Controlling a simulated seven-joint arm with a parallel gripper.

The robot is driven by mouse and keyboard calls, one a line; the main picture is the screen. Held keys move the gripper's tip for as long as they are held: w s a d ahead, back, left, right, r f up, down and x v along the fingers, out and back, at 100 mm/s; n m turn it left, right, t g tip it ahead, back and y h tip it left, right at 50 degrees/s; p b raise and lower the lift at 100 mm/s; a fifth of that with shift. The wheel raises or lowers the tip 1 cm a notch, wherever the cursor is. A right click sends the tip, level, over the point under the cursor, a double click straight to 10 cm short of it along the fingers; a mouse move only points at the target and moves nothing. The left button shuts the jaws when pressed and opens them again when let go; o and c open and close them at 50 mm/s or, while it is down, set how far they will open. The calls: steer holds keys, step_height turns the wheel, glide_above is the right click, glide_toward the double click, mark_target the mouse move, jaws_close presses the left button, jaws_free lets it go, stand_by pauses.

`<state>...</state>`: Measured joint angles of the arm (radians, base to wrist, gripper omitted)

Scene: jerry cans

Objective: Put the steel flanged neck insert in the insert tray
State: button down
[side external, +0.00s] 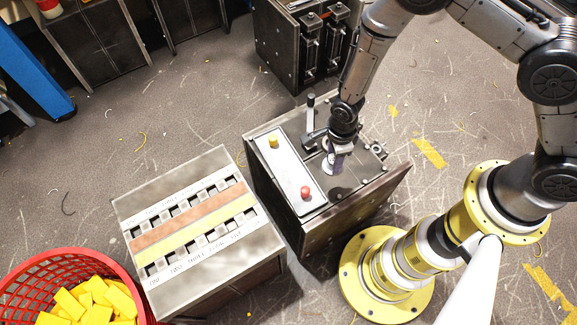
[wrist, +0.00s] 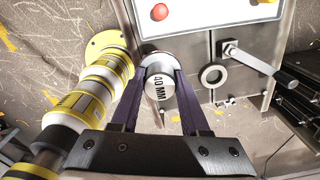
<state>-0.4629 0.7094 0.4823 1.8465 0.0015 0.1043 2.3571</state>
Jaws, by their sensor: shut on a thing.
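My gripper (side external: 336,158) is above the steel-topped bench block, just right of a long pale tray. In the wrist view its dark purple fingers (wrist: 160,75) are shut on the steel flanged neck insert (wrist: 160,88), a metal cylinder marked "40 MM" with a wider round end. In the side view the fingers mostly hide the insert. The pale tray, which I take as the insert tray (side external: 291,185), holds a yellow piece (side external: 273,141) and a red piece (side external: 305,192). In the wrist view the tray (wrist: 205,16) lies beyond the fingertips, with the red piece (wrist: 159,12) in it.
A lever with a black handle (wrist: 285,78) and a round ring (wrist: 213,76) are beside the tray. A slotted block with coloured stripes (side external: 190,225) stands at left. A red basket (side external: 30,285) of yellow pieces is at lower left. A dark metal cabinet (side external: 275,45) stands behind.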

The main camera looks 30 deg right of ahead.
steer(key=w+a+f, duration=0.2)
steer(key=w+f, duration=0.1)
steer(key=w, duration=0.1)
steer(key=w+a+f, duration=0.2)
steer(key=w+f, duration=0.1)
steer(key=w, duration=0.1)
steer(key=w+a+f, duration=0.2)
steer(key=w+f, duration=0.1)
steer(key=w, duration=0.1)
steer(key=shift+a+f, duration=0.1)
steer(key=shift+f, duration=0.25)
steer(key=shift+w+a+f, duration=0.1)
steer(key=shift+f, duration=0.7)
steer(key=shift+w+a+f, duration=0.1)
steer(key=shift+f, duration=0.7)
steer(key=shift+d+f, duration=0.1)
steer(key=shift+f, duration=0.05)
steer(key=shift+c, duration=2)
jaws_free()
step_height(320, 180, up, 12)
